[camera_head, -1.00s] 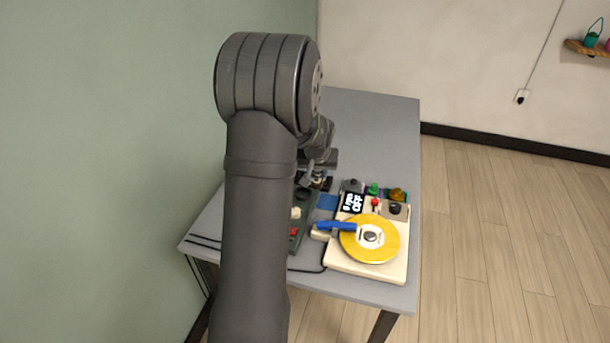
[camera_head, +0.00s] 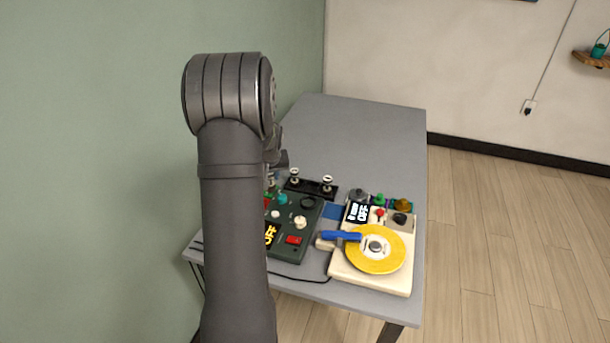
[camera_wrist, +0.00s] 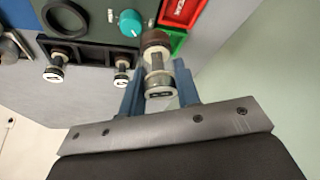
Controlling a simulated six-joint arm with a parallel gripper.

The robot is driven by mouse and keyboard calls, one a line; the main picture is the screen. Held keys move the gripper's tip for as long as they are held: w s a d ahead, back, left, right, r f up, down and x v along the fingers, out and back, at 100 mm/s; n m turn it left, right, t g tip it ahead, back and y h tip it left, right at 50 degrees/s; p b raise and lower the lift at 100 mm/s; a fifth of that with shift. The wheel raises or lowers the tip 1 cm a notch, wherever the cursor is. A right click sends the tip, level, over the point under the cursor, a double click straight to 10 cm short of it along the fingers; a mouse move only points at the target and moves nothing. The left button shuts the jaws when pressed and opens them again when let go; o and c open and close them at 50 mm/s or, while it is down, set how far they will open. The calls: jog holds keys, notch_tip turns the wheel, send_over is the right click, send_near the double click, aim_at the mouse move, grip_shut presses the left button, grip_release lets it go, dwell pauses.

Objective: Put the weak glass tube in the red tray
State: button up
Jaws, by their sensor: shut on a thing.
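My gripper (camera_wrist: 158,92) is shut on a glass tube (camera_wrist: 157,68) with a brownish end and a pale, metallic end. In the wrist view the tube overlaps the near side of the dark green panel, close beside the red tray (camera_wrist: 180,14) and a green tray (camera_wrist: 178,42). I cannot tell its height above them. Two similar tubes stand in the black rack (camera_wrist: 88,56): one (camera_wrist: 55,70) at its left and one (camera_wrist: 122,68) at its right. In the head view my arm hides most of the gripper and the held tube. No mark of weakness is readable on the tube.
The dark green tester panel (camera_head: 292,238) has knobs, a red switch and a display reading OFF. A cream device (camera_head: 390,276) with a yellow disc and blue handle (camera_head: 341,237) stands to its right. The far part of the grey table (camera_head: 360,130) is clear.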

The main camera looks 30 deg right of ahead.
jog(key=shift+n, duration=0.4)
jog(key=shift+w+a+f, duration=0.45)
jog(key=shift+a+f, duration=0.2)
jog(key=shift+f, duration=0.6)
jog(key=shift+w+a+f, duration=0.45)
jog(key=shift+a+f, duration=0.25)
jog(key=shift+f, duration=0.6)
jog(key=shift+w+a+f, duration=0.45)
jog(key=shift+a+f, duration=0.2)
jog(key=shift+f, duration=0.6)
jog(key=shift+f, duration=0.5)
jog(key=o, duration=1.1)
jog(key=shift+c, duration=0.2)
jog(key=shift+r, duration=0.1)
notch_tip(320, 180, up, 7)
